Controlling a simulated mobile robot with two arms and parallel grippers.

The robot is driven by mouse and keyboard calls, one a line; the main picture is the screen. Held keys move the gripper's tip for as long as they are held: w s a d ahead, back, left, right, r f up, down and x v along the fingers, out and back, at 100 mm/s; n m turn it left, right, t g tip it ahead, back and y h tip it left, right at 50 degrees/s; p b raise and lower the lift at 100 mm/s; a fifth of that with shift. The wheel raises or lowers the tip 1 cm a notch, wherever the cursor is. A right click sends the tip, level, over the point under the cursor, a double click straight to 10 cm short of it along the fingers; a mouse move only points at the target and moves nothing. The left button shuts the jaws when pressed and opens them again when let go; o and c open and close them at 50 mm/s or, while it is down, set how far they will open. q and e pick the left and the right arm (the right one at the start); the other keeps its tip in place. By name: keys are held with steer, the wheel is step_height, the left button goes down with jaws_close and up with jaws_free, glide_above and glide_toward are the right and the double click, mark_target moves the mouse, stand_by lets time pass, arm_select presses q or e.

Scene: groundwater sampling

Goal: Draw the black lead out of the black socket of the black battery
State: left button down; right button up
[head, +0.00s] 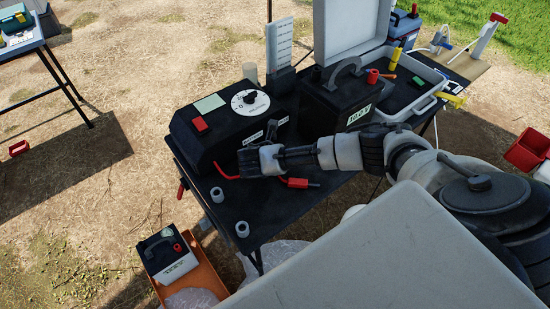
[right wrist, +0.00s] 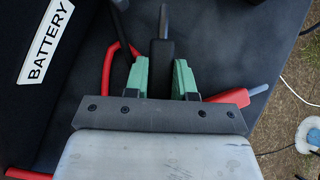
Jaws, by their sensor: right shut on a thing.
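The plug's grey pin (right wrist: 163,20) is bare and in no socket. My left gripper is not in view.
The black box (head: 215,135) with a dial is close beside my right gripper; its BATTERY label (right wrist: 46,42) shows. A red plug (head: 297,183) lies loose on the table (head: 275,210). Two grey rings stand at the front left. A white case is at the back.

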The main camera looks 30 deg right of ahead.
steer(key=shift+f+b, duration=0.45)
steer(key=shift+f, duration=0.45)
steer(key=shift+s+a+f, duration=0.1)
steer(key=shift+s+f, duration=0.05)
steer(key=shift+f, duration=0.05)
stand_by(0.3)
